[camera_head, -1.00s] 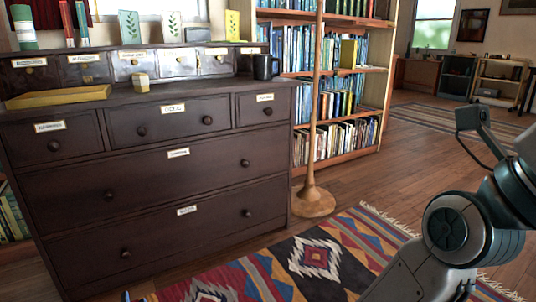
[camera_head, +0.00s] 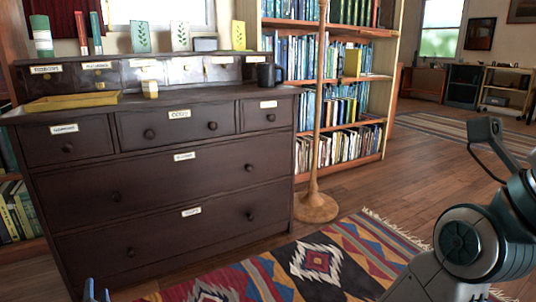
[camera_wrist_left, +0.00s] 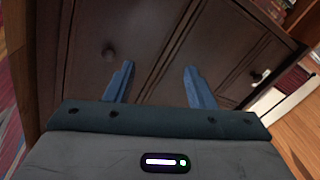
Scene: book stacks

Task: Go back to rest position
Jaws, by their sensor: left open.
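My left gripper (camera_head: 96,293) shows only as blue fingertips at the bottom left edge of the head view. In the left wrist view the left gripper (camera_wrist_left: 158,85) has its two blue fingers spread apart with nothing between them. It faces the dark drawer fronts of the dresser (camera_head: 190,205). My right arm is folded at the right edge of the head view. Its gripper cannot be made out.
On the dresser are a yellow tray (camera_head: 72,102), a small pale block (camera_head: 150,89) and a dark mug (camera_head: 269,76). A wooden pole stand (camera_head: 316,205) and a bookshelf (camera_head: 345,150) stand right of it. A patterned rug (camera_head: 320,262) covers the floor in front.

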